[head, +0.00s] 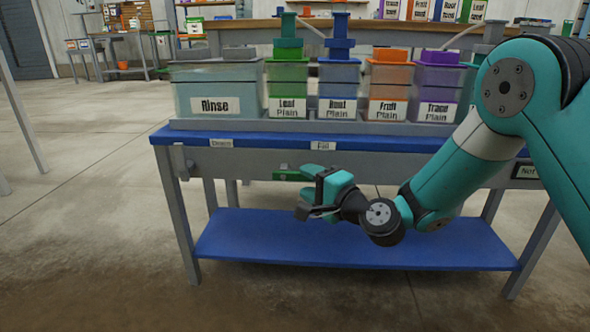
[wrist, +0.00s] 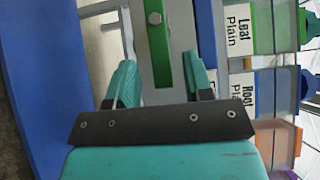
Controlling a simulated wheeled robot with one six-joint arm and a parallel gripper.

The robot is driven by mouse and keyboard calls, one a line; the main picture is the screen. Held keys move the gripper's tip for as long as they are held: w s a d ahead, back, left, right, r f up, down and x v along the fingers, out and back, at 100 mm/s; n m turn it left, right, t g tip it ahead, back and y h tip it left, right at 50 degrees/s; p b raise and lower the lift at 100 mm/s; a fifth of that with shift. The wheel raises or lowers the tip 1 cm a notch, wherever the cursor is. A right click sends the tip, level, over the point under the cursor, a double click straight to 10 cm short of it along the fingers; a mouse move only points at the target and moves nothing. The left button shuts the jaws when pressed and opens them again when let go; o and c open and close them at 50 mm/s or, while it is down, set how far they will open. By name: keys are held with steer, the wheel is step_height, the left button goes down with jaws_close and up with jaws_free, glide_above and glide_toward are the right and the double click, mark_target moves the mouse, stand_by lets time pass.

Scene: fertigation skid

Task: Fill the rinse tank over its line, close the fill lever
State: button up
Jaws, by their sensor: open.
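The rinse tank (head: 218,88) is a pale translucent box labelled Rinse, at the left end of the skid. A green lever (head: 287,176) lies level under the bench's front edge, below the label that seems to read Fill (head: 323,145). In the wrist view the green lever (wrist: 160,45) shows with a bolt at one end, lying between my open fingers. My gripper (head: 309,192) is in front of the bench at the lever; the wrist view shows the gripper (wrist: 160,75) too. Contact cannot be told.
Leaf (head: 287,107), Root, Fruit and Trace tanks stand right of the rinse tank. A grey bracket or lever (head: 182,160) hangs at the bench's left end. A blue lower shelf (head: 350,245) lies below my gripper.

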mark_target(302, 178)
steer(key=shift+x, duration=1.85)
